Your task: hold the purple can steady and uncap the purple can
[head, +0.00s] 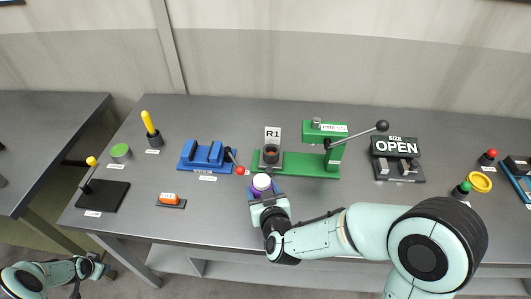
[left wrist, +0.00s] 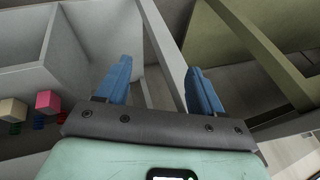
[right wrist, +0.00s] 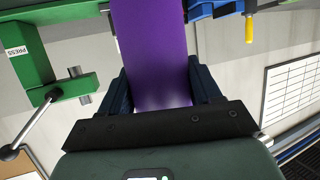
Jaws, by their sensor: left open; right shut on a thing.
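The purple can (head: 262,188) stands near the front edge of the grey table in the head view, with a pale cap (head: 261,181) on top. My right gripper (head: 266,194) is shut on the can from the front. In the right wrist view the purple can (right wrist: 152,50) fills the space between the dark blue fingers; its cap is out of that view. My left gripper (left wrist: 157,80) is open and empty in the left wrist view. In the head view my left arm is low at the bottom left, away from the table top, and its fingertips are not clear.
A green press (head: 310,164) with a long lever stands behind the can. A blue fixture (head: 207,155) with a red-knobbed lever is to its left. An orange block (head: 168,199) lies near the front edge. The left wrist view shows pale shelf walls (left wrist: 90,35) and small coloured blocks.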

